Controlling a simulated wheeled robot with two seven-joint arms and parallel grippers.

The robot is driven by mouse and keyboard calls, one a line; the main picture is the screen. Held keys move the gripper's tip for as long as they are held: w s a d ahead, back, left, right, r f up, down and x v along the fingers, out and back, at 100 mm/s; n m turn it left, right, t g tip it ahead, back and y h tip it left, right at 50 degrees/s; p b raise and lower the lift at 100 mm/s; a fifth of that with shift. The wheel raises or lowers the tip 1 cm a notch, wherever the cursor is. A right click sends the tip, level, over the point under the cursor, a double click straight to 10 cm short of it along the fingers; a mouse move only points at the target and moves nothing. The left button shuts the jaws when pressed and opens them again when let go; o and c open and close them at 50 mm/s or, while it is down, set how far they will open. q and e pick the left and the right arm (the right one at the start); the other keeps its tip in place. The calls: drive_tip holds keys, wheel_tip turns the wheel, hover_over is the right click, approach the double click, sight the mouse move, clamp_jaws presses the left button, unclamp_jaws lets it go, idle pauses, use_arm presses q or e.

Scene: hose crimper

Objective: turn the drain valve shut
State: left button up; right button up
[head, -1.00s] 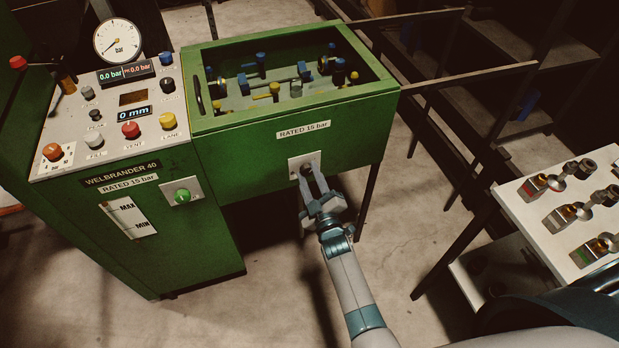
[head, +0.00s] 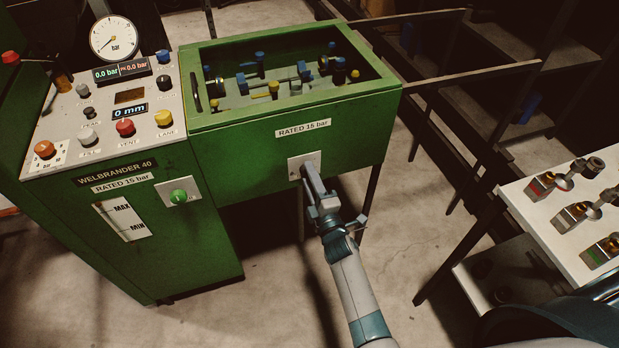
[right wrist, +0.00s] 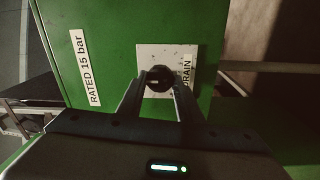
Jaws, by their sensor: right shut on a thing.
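The drain valve is a dark round knob (right wrist: 159,78) on a pale plate (right wrist: 181,58) marked DRAIN, in the right wrist view. In the head view the plate (head: 294,168) is on the front of the green tank, below its RATED 15 bar label. My right gripper (head: 309,172) reaches up to the plate from below. In the right wrist view its two fingers (right wrist: 160,86) are shut on the knob, one on each side. In the head view the gripper mostly hides the knob. My left gripper is not in view.
The green tank (head: 240,135) holds blue and yellow fittings. Left of it, a control panel (head: 104,112) carries a gauge (head: 115,38), several knobs and displays reading 0.0 bar. A green knob (head: 179,196) is left of the drain plate. A white table (head: 545,222) with fittings stands right.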

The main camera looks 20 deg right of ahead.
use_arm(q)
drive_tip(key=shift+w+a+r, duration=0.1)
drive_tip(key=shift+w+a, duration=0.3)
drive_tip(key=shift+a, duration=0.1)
use_arm(e)
drive_tip(key=o, duration=1)
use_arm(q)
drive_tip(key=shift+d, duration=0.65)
use_arm(e)
drive_tip(key=shift+o, duration=0.2)
drive_tip(key=shift+s, duration=0.1)
